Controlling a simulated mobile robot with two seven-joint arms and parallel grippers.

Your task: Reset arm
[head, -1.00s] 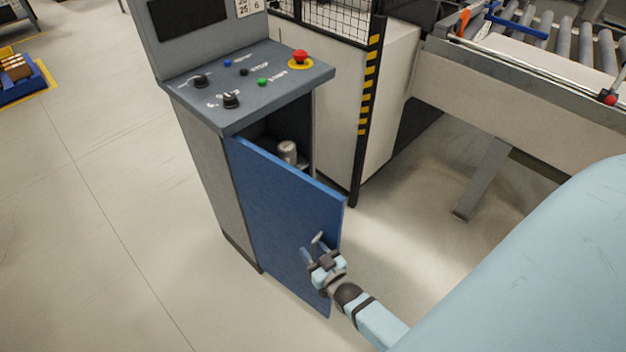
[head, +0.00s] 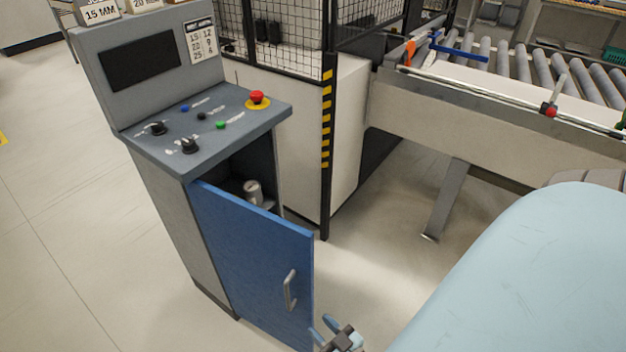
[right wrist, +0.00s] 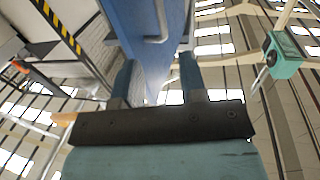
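My right gripper (head: 325,326) is at the bottom edge of the head view, below and right of the silver handle (head: 290,290) on the blue cabinet door (head: 255,262). It is apart from the handle. In the right wrist view the two fingers of my right gripper (right wrist: 157,70) stand apart with nothing between them. The blue door (right wrist: 150,22) and its handle (right wrist: 158,38) show beyond the fingertips. The door stands partly open. My left gripper is not in view.
A grey control cabinet (head: 165,215) carries knobs and a red button (head: 258,97). A metal cylinder (head: 253,191) sits inside it. A striped post (head: 326,150) and a roller conveyor (head: 500,60) stand to the right. Floor left of the cabinet is clear.

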